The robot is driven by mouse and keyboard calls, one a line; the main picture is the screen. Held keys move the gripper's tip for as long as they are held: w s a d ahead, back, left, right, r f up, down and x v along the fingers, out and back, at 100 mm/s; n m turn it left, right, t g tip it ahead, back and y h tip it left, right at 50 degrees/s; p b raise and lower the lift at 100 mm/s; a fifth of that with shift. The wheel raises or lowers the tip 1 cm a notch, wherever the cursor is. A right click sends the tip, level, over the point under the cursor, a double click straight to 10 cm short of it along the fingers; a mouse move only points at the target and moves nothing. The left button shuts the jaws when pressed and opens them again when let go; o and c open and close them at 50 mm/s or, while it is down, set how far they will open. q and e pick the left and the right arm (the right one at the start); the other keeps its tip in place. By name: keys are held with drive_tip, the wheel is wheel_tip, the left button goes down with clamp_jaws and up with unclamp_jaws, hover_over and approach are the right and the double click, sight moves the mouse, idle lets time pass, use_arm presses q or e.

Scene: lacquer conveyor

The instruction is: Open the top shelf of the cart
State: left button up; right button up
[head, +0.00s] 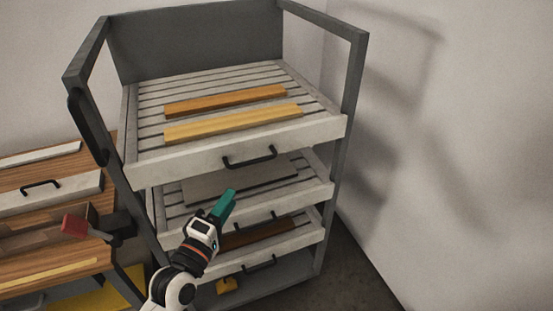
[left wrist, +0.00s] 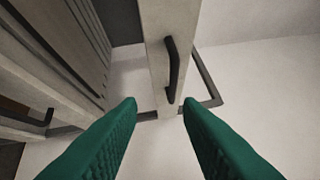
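The cart (head: 350,97) is a dark grey frame with several pale slatted shelves. Its top shelf (head: 186,160) carries two wooden strips and has a black bar handle (head: 250,157) on its front edge. The top shelf stands out in front of the shelves below. My left gripper (head: 226,204), with green fingers, is in front of the cart, below and left of that handle. In the left wrist view the fingers (left wrist: 160,102) are spread apart with nothing between them. A black handle (left wrist: 173,70) on a pale front shows beyond the fingertips. My right gripper is not visible.
A wooden workbench (head: 62,168) with a drawer and a red-handled clamp stands close on the left. A lower shelf (head: 285,205) holds a grey panel. A pale wall (head: 460,120) is on the right. Dark floor (head: 350,275) is clear at the right.

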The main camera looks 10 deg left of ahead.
sight(251, 162)
use_arm(q)
drive_tip(key=x, duration=0.4)
drive_tip(key=r+p+x, duration=0.1)
drive_tip(key=x, duration=0.3)
drive_tip(key=r+p+x, duration=0.1)
drive_tip(key=x, duration=0.3)
drive_tip(key=shift+s+d, duration=0.1)
drive_tip(key=shift+d, duration=0.15)
clamp_jaws()
